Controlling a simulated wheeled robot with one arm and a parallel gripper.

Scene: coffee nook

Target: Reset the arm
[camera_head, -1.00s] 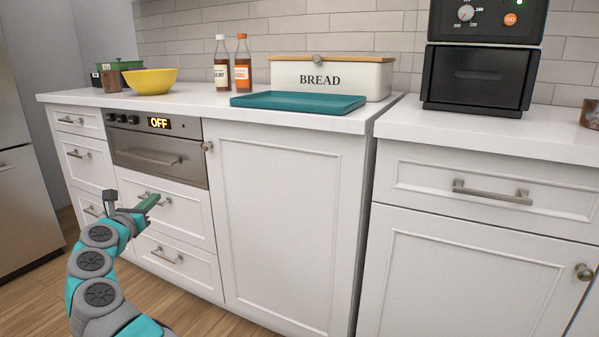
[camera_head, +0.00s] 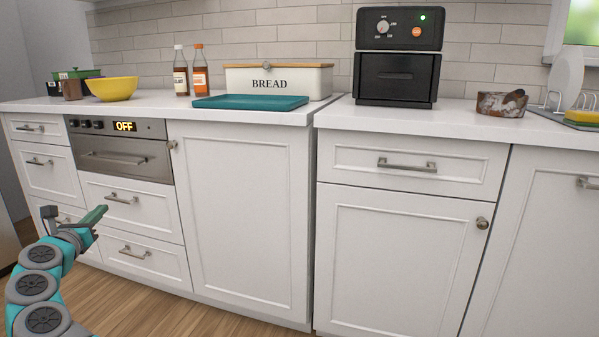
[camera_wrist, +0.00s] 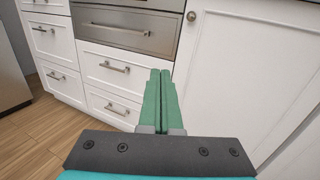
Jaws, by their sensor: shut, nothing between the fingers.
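My gripper (camera_head: 95,215) is at the lower left of the head view, held in the air in front of the drawers (camera_head: 131,206) below the oven. In the wrist view its two green fingers (camera_wrist: 160,90) lie side by side, shut, with nothing between them. They point toward the white cabinet fronts and appear apart from them. My arm is bent, with its teal and grey links at the lower left.
The counter (camera_head: 150,103) holds a yellow bowl (camera_head: 112,89), two bottles, a teal tray (camera_head: 250,102), a bread box (camera_head: 318,80), a black toaster oven (camera_head: 397,75) and a rusty-looking pot (camera_head: 501,104). A dish rack (camera_head: 582,112) stands far right. Wooden floor (camera_head: 160,307) is clear.

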